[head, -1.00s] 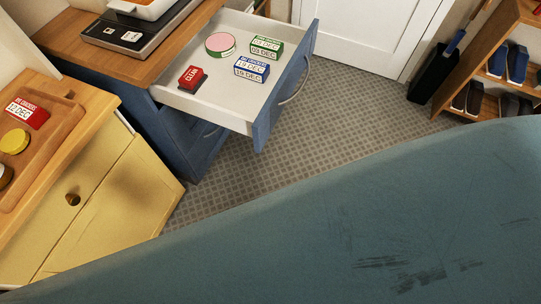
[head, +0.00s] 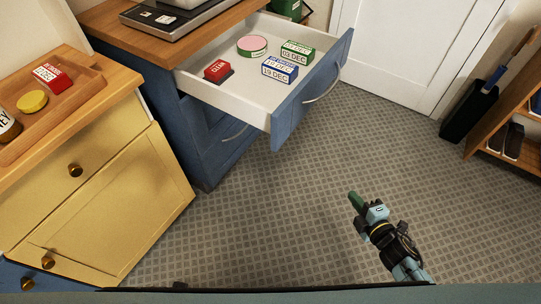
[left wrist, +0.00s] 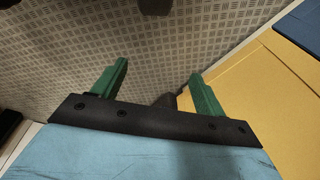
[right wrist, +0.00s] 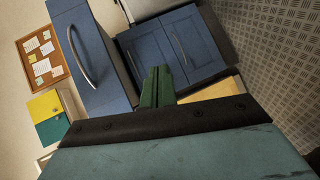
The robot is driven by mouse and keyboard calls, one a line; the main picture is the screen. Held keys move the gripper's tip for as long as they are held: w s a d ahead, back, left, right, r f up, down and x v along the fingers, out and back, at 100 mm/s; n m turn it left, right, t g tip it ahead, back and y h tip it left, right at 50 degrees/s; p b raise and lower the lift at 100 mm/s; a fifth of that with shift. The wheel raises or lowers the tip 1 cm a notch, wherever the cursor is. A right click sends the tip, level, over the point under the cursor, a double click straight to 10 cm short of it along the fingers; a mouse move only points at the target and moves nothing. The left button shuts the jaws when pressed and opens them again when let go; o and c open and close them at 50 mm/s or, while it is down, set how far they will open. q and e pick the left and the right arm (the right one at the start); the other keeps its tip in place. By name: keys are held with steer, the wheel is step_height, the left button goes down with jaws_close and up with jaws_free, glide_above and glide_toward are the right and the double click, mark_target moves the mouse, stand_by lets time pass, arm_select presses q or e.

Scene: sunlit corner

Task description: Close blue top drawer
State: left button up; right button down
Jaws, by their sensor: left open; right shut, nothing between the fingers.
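The blue top drawer (head: 308,88) is pulled well out of the blue cabinet (head: 220,150). Inside its white tray lie a pink-and-green round tin (head: 252,45), a red box (head: 218,70), a green-and-white date box (head: 298,52) and a blue-and-white date box (head: 280,70). My right gripper (head: 354,200) is shut and empty, in front of the drawer and apart from it. In the right wrist view its fingers (right wrist: 157,87) are together, with the drawer front (right wrist: 90,58) to their left. My left gripper (left wrist: 157,85) is open and empty, seen only in its own wrist view.
A yellow cabinet (head: 115,200) with a wooden tray (head: 60,110) on top stands at the left. A white door (head: 395,50) is behind the drawer. A wooden shelf (head: 510,100) stands at the right. The tiled floor (head: 270,225) between is clear.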

steer(key=w+a+r+n+t+y+b, duration=0.1)
steer(key=w+a+r+n+y+b, duration=0.1)
steer(key=r+n+y, duration=0.3)
steer(key=w+a+r+n+y+b, duration=0.1)
steer(key=w+a+r+n+b, duration=0.1)
steer(key=r+n, duration=0.3)
steer(key=n+g+y+b, duration=0.4)
steer(key=n+g+b, duration=0.1)
steer(key=n, duration=1.2)
glide_toward(278, 136)
steer(key=b+x, duration=0.1)
steer(key=x, duration=0.4)
steer(key=shift+a, duration=0.35)
arm_select(q)
steer(key=w+d+r+t, duration=0.1)
steer(key=w+r, duration=0.4)
steer(key=r, duration=0.5)
steer(key=shift+w+r, duration=0.25)
steer(key=shift+r, duration=0.05)
arm_select(e)
steer(key=shift+w+a, duration=0.4)
steer(key=shift+a, duration=0.1)
steer(key=shift+w, duration=0.1)
